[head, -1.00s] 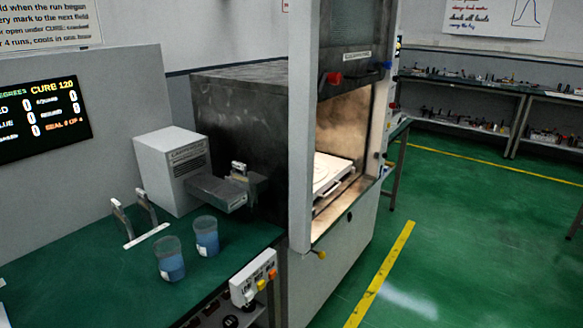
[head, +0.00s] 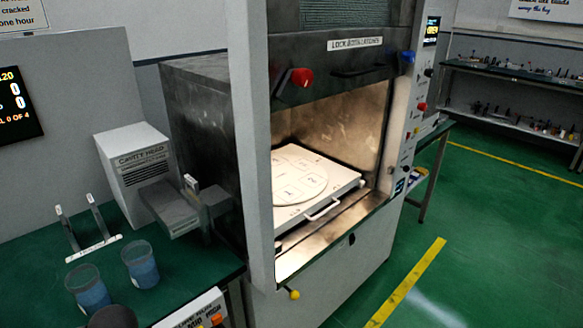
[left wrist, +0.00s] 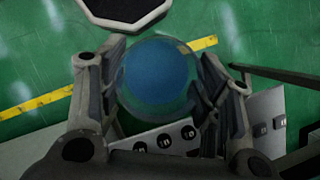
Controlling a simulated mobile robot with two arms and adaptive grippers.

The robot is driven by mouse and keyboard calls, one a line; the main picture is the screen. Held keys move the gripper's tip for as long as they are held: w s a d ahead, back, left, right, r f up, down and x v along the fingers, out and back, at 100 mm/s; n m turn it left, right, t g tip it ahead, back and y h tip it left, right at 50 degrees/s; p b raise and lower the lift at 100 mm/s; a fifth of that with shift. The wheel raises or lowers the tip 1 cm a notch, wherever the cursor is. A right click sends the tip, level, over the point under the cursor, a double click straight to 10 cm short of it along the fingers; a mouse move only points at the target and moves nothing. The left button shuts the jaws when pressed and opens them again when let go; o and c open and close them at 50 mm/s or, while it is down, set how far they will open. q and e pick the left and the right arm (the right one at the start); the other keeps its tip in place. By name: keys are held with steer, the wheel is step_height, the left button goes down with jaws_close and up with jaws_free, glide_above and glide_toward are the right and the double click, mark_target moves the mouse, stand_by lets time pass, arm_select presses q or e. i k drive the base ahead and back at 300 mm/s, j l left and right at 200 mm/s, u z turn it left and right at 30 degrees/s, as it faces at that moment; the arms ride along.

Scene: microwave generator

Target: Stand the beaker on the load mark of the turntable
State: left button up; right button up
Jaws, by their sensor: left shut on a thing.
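My left gripper (left wrist: 160,82) is shut on a clear beaker (left wrist: 158,75) with blue contents, seen from above between the fingers in the left wrist view. Green floor shows beyond it, so it is held off any surface. Two other beakers with blue contents stand on the green bench in the head view, one at the left (head: 87,290) and one to its right (head: 141,265). The round white turntable (head: 312,170) lies inside the open, lit cavity, with several outlined, lettered marks. I cannot read which is the load mark. My right gripper is not in view.
The chamber's grey left post (head: 258,150) stands between the bench and the opening. The door (head: 340,58) is raised. A white tray with a handle (head: 322,209) holds the turntable. A grey cavity head box (head: 140,165) and a two-post stand (head: 80,232) are on the bench.

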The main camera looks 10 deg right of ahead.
mark_target(279, 176)
steer(key=i+l, duration=0.15)
steer(key=l, duration=0.2)
steer(key=i+l+u, duration=0.1)
steer(key=l, duration=0.25)
steer(key=i+l, duration=0.1)
steer(key=l, duration=0.3)
steer(key=i+l+u, duration=0.1)
steer(key=l, duration=0.25)
steer(key=i+l+u, duration=0.1)
steer(key=l, duration=0.3)
steer(key=i+l+u, duration=0.1)
steer(key=l, duration=0.9)
steer(key=i+l+u, duration=0.15)
steer(key=l, duration=0.85)
